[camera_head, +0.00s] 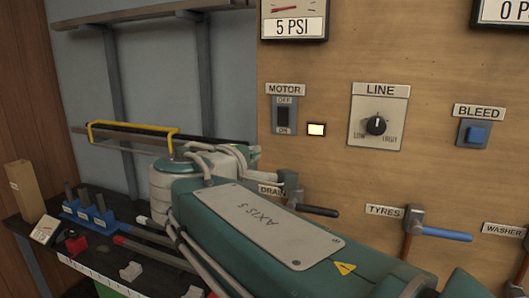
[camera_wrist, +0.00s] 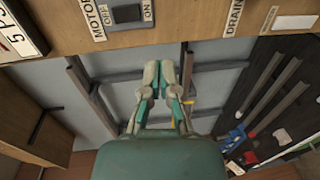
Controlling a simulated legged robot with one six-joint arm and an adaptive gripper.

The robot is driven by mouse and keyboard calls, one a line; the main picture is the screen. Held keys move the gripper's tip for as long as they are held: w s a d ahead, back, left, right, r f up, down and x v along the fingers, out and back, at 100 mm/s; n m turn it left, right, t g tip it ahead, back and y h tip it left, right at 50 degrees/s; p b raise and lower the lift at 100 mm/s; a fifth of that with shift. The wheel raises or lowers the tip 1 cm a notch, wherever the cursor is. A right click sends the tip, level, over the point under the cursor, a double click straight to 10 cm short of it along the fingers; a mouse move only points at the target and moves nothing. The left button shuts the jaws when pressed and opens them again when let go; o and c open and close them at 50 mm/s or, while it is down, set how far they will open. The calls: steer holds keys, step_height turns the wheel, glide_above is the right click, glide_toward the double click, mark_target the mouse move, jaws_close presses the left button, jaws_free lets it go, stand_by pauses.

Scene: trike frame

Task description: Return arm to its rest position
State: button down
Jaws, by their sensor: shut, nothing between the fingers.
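My gripper (camera_wrist: 159,72) shows in the wrist view with its two pale fingers side by side and shut, holding nothing. It points toward the grey wall and shelf frame, below the wooden panel in that picture. In the head view my teal arm, with a plate marked AXIS 5, fills the lower middle and reaches over the dark bench (camera_head: 98,262). My fingers cannot be made out clearly there. My arm hides part of the bench and the area around the DRAIN label (camera_head: 270,190).
The wooden panel carries the MOTOR switch (camera_head: 284,118), a lit lamp (camera_head: 316,129), the LINE knob (camera_head: 376,125) and the blue BLEED button (camera_head: 477,134). A blue-handled TYRES valve (camera_head: 445,233) sits right of my arm. A blue rack (camera_head: 90,214) and small parts stand on the bench.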

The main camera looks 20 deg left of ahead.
steer(key=shift+d, duration=0.1)
steer(key=s+d+f+m+g+h, duration=0.15)
steer(key=d+f+m+g, duration=0.35)
steer(key=d, duration=0.7)
steer(key=s+d+f+m+g+h, duration=0.1)
steer(key=s+d+f+m+g, duration=0.1)
steer(key=d+f, duration=0.75)
steer(key=s+d+f+m+g+y, duration=0.4)
steer(key=s+d+f+m, duration=0.6)
steer(key=s, duration=0.5)
steer(key=shift+d+f, duration=0.4)
steer(key=shift+f, duration=0.35)
